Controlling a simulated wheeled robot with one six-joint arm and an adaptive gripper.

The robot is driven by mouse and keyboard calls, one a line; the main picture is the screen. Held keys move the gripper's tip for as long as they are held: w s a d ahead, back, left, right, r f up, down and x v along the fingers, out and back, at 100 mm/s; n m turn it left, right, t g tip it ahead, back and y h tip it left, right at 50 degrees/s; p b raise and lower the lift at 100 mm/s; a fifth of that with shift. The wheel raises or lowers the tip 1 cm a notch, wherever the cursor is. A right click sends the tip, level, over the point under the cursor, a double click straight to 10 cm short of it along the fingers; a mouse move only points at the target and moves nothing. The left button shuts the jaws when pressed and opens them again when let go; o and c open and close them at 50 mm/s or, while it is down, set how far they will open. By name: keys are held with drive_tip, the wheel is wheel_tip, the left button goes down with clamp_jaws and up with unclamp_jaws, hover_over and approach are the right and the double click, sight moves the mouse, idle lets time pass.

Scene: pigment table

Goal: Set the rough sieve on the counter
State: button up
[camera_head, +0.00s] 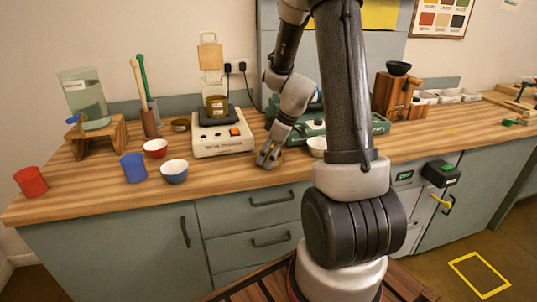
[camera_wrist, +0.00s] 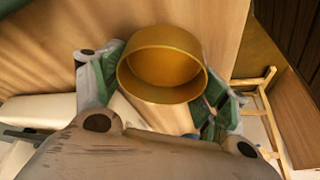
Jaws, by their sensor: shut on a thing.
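In the wrist view, a round brass-coloured sieve (camera_wrist: 162,64) sits between the green-padded fingers of my gripper (camera_wrist: 166,82). Its open end faces the camera, and no label shows on it. In the head view, my gripper (camera_head: 268,160) points down close above the counter (camera_head: 235,178), near its front edge. The held sieve is mostly hidden there. I cannot tell whether it touches the wood. Another brass sieve (camera_head: 215,106) with a pale label sits on the cream shaker machine (camera_head: 222,140). A similar low brass container (camera_head: 180,125) stands left of that machine.
Left of my gripper are a white-and-blue bowl (camera_head: 174,172), a blue cup (camera_head: 133,167), a red bowl (camera_head: 155,148) and a red cup (camera_head: 30,181). A white bowl (camera_head: 317,146) and a green machine (camera_head: 372,124) stand to the right. Bare wood lies between the blue bowl and my gripper.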

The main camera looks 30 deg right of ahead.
drive_tip(key=o, duration=1)
drive_tip(key=shift+o, duration=0.2)
drive_tip(key=shift+r, duration=0.35)
drive_tip(key=v, duration=1.1)
drive_tip(key=s+a+r+m+h, duration=0.1)
drive_tip(key=s+a+r+m, duration=0.1)
drive_tip(key=s, duration=0.4)
drive_tip(key=s+a+r+m+h, duration=0.1)
drive_tip(key=s+a+r+m, duration=0.2)
drive_tip(key=s, duration=0.4)
drive_tip(key=s+a+r+m+h, duration=0.1)
drive_tip(key=s+a+r+m, duration=0.1)
drive_tip(key=s+r, duration=0.3)
drive_tip(key=shift+s+a+m+t, duration=0.3)
drive_tip(key=shift+s+m+t, duration=0.1)
drive_tip(key=shift+s+m, duration=0.5)
